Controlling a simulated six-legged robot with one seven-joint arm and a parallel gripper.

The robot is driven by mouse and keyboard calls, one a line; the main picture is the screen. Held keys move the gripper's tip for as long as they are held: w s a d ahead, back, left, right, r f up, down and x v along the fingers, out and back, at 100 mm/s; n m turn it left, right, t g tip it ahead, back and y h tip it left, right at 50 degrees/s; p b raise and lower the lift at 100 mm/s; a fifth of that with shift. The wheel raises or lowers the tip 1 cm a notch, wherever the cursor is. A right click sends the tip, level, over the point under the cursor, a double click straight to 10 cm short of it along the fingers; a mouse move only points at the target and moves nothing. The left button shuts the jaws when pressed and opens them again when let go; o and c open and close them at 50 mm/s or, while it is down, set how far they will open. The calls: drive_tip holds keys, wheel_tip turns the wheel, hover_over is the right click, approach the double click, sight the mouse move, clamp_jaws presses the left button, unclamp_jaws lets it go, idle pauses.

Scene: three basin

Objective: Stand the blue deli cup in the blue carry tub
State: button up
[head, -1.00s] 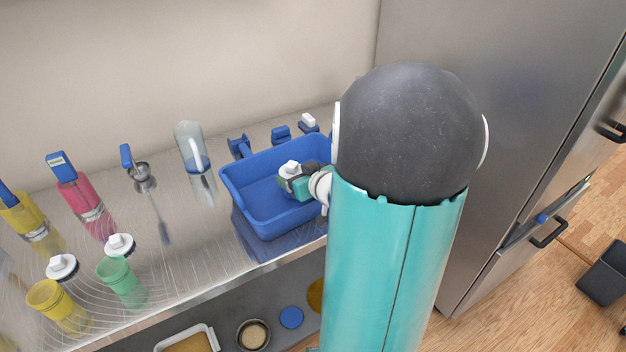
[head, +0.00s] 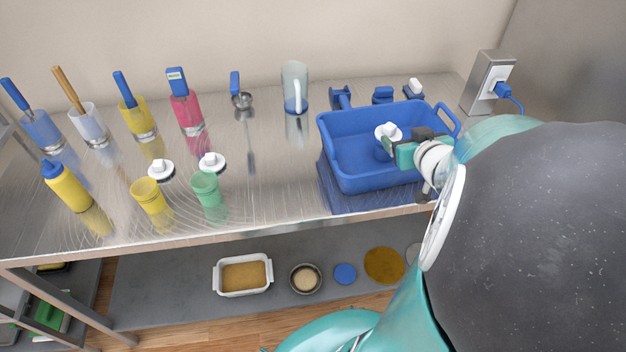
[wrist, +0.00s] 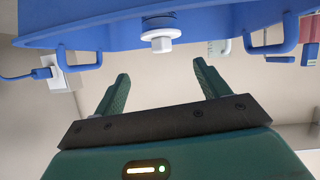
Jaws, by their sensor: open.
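The blue deli cup (head: 382,153) with a white knobbed lid (head: 388,131) stands inside the blue carry tub (head: 345,176), and looks upright. Its lid also shows in the wrist view (wrist: 160,38), beyond my fingertips and against the blue tub (wrist: 90,28). My gripper (head: 394,146) is just right of the cup in the head view, over the tub. In the wrist view my gripper (wrist: 162,75) has its fingers wide apart with nothing between them. The cup's base is partly hidden by my gripper and the tub's depth.
Yellow (head: 148,196) and green (head: 206,190) cups with white lids behind them stand left on the steel counter. A clear jug (head: 295,88) stands behind, left of the tub. A wall socket box (head: 487,82) is at right. Counter between the green cup and tub is clear.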

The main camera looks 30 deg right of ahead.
drive_tip(key=a+r+g+h, duration=0.1)
drive_tip(key=a+r+g, duration=0.15)
drive_tip(key=a, duration=0.25)
drive_tip(key=a+r+g, duration=0.1)
drive_tip(key=a+r, duration=0.2)
drive_tip(key=a, duration=0.3)
drive_tip(key=s+a+n+g+y, duration=0.1)
drive_tip(key=s+a, duration=0.3)
drive_tip(key=a, duration=0.4)
drive_tip(key=s+a+n+g+y, duration=0.1)
drive_tip(key=s+a+y, duration=0.3)
drive_tip(key=a, duration=0.5)
drive_tip(key=shift+a+r+g, duration=0.15)
drive_tip(key=shift+a+g, duration=0.1)
drive_tip(key=shift+g, duration=0.4)
drive_tip(key=shift+s, duration=0.15)
